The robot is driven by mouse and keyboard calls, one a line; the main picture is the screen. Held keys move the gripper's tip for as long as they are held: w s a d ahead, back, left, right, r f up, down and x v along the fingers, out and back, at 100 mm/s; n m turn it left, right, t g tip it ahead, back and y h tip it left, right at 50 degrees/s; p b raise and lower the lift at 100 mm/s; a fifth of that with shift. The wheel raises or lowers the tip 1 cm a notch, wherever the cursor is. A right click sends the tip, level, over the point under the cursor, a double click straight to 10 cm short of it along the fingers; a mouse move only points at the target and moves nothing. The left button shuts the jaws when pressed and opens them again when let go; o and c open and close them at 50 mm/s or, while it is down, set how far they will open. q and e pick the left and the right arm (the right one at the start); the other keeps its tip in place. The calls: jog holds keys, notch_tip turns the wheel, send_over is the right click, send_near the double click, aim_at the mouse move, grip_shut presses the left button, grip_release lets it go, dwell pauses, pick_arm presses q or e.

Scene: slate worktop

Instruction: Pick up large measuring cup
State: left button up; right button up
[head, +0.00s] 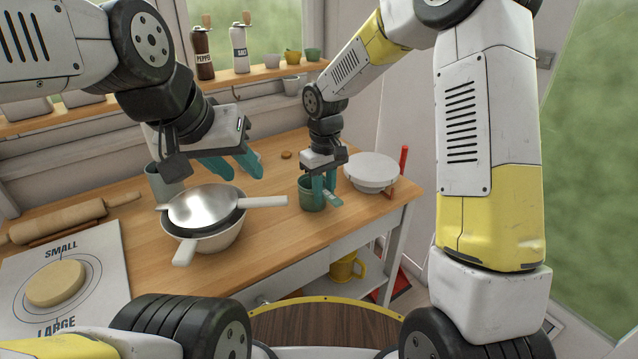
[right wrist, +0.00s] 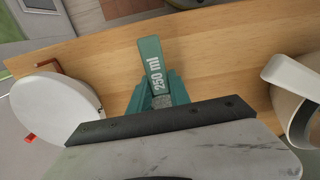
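The large measuring cup (head: 308,197) is dark green and stands upright on the wooden counter. Its teal handle (right wrist: 152,58), marked "250 ml", points toward the counter's front edge. My right gripper (head: 326,198) is down at the cup. In the right wrist view its teal fingers (right wrist: 161,94) are close together, one on each side of the handle, and look shut on it. The cup's bowl is hidden behind the gripper there. My left gripper (head: 240,172) is open and empty, above and behind the stacked pans.
The pans (head: 205,205) stand left of the cup, with handles sticking out. A round white object (head: 371,170) stands close on the right; it also shows in the right wrist view (right wrist: 62,108). A rolling pin (head: 58,220) and printed sheet (head: 100,262) lie left. Counter before the cup is clear.

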grip_shut()
jog(key=shift+r, duration=0.1)
